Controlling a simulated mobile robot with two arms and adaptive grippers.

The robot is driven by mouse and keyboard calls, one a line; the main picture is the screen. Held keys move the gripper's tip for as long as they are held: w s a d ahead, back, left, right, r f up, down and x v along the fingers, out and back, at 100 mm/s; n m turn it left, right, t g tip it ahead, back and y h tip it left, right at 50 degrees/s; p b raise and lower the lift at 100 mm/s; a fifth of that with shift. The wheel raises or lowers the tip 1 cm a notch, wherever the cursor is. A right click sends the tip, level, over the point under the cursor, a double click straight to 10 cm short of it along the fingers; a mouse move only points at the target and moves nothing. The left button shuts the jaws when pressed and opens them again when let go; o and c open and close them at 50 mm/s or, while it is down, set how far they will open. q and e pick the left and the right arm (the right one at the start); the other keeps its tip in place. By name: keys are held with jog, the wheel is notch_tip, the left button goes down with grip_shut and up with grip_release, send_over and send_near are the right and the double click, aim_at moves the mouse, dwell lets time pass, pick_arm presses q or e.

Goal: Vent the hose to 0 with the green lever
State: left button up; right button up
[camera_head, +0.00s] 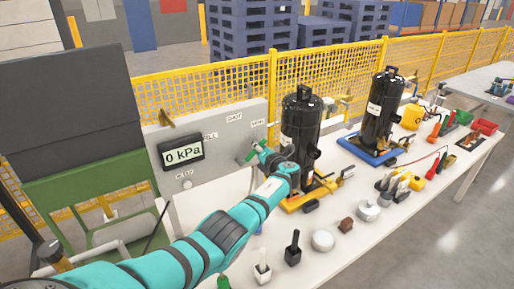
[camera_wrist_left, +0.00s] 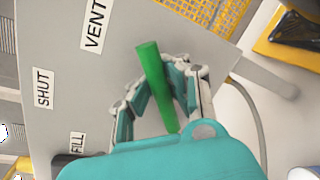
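The grey panel (camera_head: 222,158) carries a display (camera_head: 181,151) that reads 0 kPa, and FILL, SHUT and VENT labels. The green lever (camera_head: 252,154) is at the panel's right part, below the VENT label (camera_head: 258,122). In the left wrist view, the green lever (camera_wrist_left: 153,66) runs between the fingers of my left gripper (camera_wrist_left: 160,76), whose tips close on it from both sides. Its upper end is nearest the VENT label (camera_wrist_left: 93,22); SHUT (camera_wrist_left: 43,88) and FILL (camera_wrist_left: 77,143) lie farther off. My right gripper is not in view.
Black compressors (camera_head: 301,128) (camera_head: 382,108) stand on the white table (camera_head: 345,262) right of the panel. Loose parts, including a round puck (camera_head: 322,240), lie in front. A yellow mesh fence (camera_head: 232,86) runs behind. My left arm crosses the front of the panel.

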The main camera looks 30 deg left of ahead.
pick_arm(q)
jog(key=o, duration=0.7)
jog(key=shift+s+d, duration=0.15)
jog(key=shift+d, duration=0.25)
jog(key=shift+a, duration=0.25)
jog(key=v, duration=1.2)
jog(key=shift+d+f, duration=0.1)
jog(key=shift+c, duration=0.2)
